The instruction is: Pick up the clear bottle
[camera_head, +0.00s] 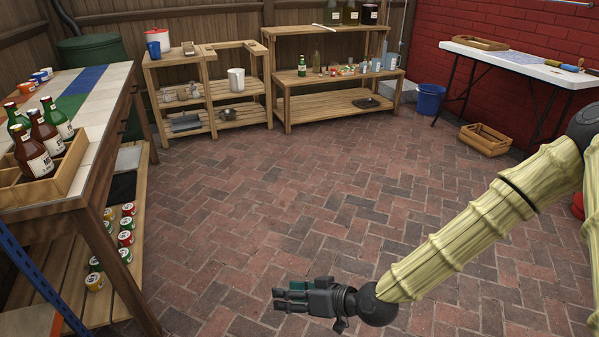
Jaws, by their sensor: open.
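A small see-through bottle, olive-tinted from here (317,62), stands upright on the middle board of the wooden shelf bench (340,78) at the back. It may be the clear bottle; it is too small to be sure. A green bottle with a pale label (302,67) stands just left of it. My gripper (277,298) is open and empty over the brick floor at the bottom centre, its fingers pointing left. It is far in front of the bench and touches nothing.
A tiled table (92,165) with a crate of brown and green bottles (70,172) stands close on the left. A white table (530,66) is at the right. A wooden crate (485,139) and blue bucket (430,100) sit on the floor. The middle brick floor is clear.

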